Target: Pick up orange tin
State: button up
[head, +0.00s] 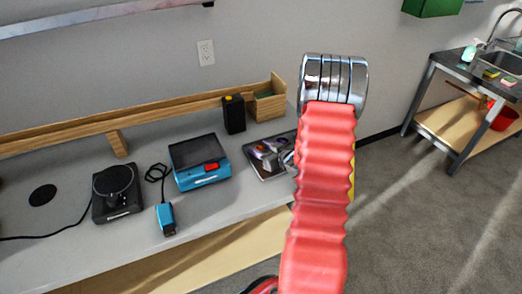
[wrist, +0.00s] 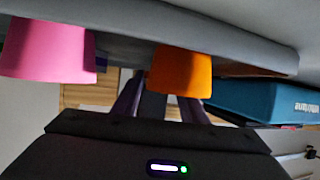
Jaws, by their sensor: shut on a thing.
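The orange tin (wrist: 180,72) shows in the upper middle of the wrist view, just past the dark fingers of my gripper (wrist: 163,95). My gripper is shut on it; the exact contact of the fingers is partly hidden. The tin's end meets a grey surface along the top of the picture, and I cannot tell whether it touches. A pink tin (wrist: 48,50) is to the left, apart from the orange one. In the head view my red-sleeved arm hides the gripper and the tin.
A teal box (wrist: 262,98) is close right of the tin. On the grey bench (head: 75,235) are a blue-and-black device (head: 200,165), a dark round-topped device (head: 117,190), a blue adapter (head: 166,218), a black bottle (head: 233,115) and a tray (head: 268,160). A sink table (head: 470,85) stands right, across open floor.

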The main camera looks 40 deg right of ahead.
aim_at(261, 149)
notch_tip(261, 149, up, 9)
jog(key=shift+r, duration=0.15)
dwell(0.4)
dwell(0.5)
